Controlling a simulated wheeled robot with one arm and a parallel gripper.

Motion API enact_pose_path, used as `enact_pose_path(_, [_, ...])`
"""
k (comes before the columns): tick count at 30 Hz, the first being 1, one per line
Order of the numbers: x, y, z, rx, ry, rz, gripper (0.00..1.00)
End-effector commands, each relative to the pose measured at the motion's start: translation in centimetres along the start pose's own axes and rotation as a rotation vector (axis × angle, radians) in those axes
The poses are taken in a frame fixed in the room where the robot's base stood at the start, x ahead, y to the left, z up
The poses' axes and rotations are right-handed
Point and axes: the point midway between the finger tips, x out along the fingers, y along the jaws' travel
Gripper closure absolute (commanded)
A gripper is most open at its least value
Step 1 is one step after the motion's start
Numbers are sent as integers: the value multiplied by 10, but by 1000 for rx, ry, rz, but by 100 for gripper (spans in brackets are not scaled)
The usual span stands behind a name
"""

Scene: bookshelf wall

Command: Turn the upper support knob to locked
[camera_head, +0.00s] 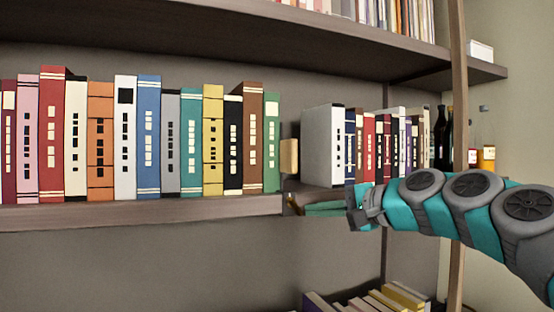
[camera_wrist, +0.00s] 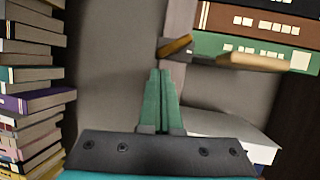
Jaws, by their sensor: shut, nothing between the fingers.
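A small brown-orange piece (camera_wrist: 175,45), which may be the support knob, sticks out by the shelf edge just beyond my fingertips in the wrist view. In the head view it shows small and dark at the shelf's end (camera_head: 292,204). I cannot read its locked or unlocked position. My gripper (camera_wrist: 160,72) has its two green fingers shut together and empty. In the head view my gripper (camera_head: 308,209) points left at the shelf end, slightly below the books. A small gap seems to separate fingertips and piece; contact is hard to tell.
A tan block (camera_head: 289,157) stands beside the green end book (camera_head: 272,141). A row of books fills the left shelf (camera_head: 140,210). A white book (camera_head: 322,146) heads another row above my gripper.

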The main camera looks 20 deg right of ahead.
Motion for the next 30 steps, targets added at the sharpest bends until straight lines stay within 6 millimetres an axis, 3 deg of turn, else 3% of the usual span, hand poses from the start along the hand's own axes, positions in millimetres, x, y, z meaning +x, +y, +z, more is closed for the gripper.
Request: enact_pose_path(30, [5,-1,12,0,1,0,100])
